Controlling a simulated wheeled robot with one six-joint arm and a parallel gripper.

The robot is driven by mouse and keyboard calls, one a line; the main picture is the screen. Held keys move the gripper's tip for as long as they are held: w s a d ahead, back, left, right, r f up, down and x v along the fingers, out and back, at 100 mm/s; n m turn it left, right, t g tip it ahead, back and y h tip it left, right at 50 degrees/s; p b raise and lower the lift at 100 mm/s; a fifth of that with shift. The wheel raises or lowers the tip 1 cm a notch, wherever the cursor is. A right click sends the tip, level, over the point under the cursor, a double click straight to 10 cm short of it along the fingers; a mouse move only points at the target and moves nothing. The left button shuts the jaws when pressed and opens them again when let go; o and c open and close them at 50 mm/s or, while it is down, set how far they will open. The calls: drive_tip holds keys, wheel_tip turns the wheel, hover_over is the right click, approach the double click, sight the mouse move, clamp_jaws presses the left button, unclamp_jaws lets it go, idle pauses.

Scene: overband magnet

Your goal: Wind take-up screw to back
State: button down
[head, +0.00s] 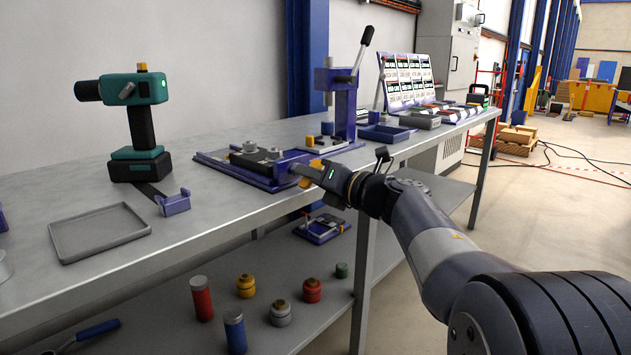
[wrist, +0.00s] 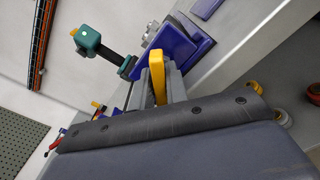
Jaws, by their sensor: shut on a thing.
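A purple-blue fixture (head: 230,171) with a dark block and grey knobs on it lies on the bench near its front edge. My gripper (head: 297,170) is at the right-hand end of this fixture, shut on a part there that I take to be the take-up screw. The jaws mostly hide that part. A yellow upright piece (wrist: 157,76) stands between grey bars at the gripper in the wrist view. The purple-blue fixture (wrist: 176,43) shows just beyond it. I cannot make out the screw's thread or how far it is wound.
A purple press (head: 340,100) with a raised lever stands behind the fixture. A teal tool (head: 140,120) stands upright at left. A grey tray (head: 97,236) lies on the bare front left of the bench. Several coloured cylinders stand on the lower shelf.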

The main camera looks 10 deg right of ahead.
idle(0.3)
drive_tip(key=n, duration=0.5)
idle(0.4)
drive_tip(key=n, duration=0.5)
drive_tip(key=c, duration=1.3)
unclamp_jaws()
